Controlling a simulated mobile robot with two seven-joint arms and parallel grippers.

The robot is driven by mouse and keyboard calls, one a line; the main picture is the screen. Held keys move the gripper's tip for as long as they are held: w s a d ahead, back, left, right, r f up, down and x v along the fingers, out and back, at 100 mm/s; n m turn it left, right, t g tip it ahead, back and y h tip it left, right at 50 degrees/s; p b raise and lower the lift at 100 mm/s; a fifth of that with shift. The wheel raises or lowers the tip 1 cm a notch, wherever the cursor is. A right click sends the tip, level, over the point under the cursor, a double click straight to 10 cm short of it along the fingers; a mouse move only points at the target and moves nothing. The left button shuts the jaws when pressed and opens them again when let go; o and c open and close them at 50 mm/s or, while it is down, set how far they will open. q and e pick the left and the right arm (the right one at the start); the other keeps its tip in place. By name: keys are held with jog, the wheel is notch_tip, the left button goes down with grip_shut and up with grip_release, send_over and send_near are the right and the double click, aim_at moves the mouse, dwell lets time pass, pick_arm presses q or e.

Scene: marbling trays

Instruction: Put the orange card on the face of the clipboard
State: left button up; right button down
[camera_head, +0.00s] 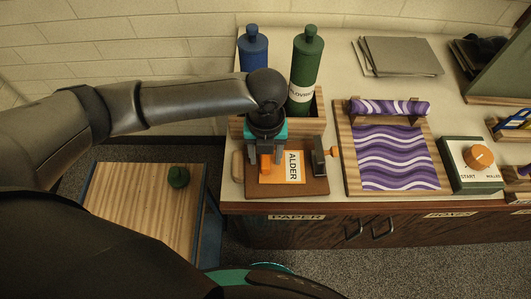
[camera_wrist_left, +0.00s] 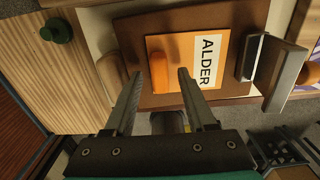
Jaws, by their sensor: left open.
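The orange card (camera_head: 295,178) has a white strip reading ALDER. It lies flat on the brown face of the clipboard (camera_head: 312,187), left of the dark clip (camera_head: 318,156), with a small gap between them. In the left wrist view the card (camera_wrist_left: 180,47) shows an upright orange tab (camera_wrist_left: 159,72) at its left edge, and the clipboard (camera_wrist_left: 131,38) surrounds it. My left gripper (camera_head: 264,157) is open over the card's left edge. In the wrist view its fingertips (camera_wrist_left: 160,76) stand either side of the tab, apparently apart from it. My right gripper is not in view.
Blue (camera_head: 253,50) and green (camera_head: 306,65) bottles stand in a wooden rack behind the clipboard. A purple wavy sheet on a wooden board (camera_head: 353,180) lies to the right, then a box with an orange dial (camera_head: 479,157). A lower wooden surface (camera_head: 135,205) holds a green knob (camera_head: 178,177).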

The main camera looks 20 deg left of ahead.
pick_arm(q)
notch_tip(320, 180, up, 12)
jog(key=p, duration=0.2)
jog(key=shift+r, duration=0.15)
jog(key=shift+d, duration=0.1)
dwell(0.4)
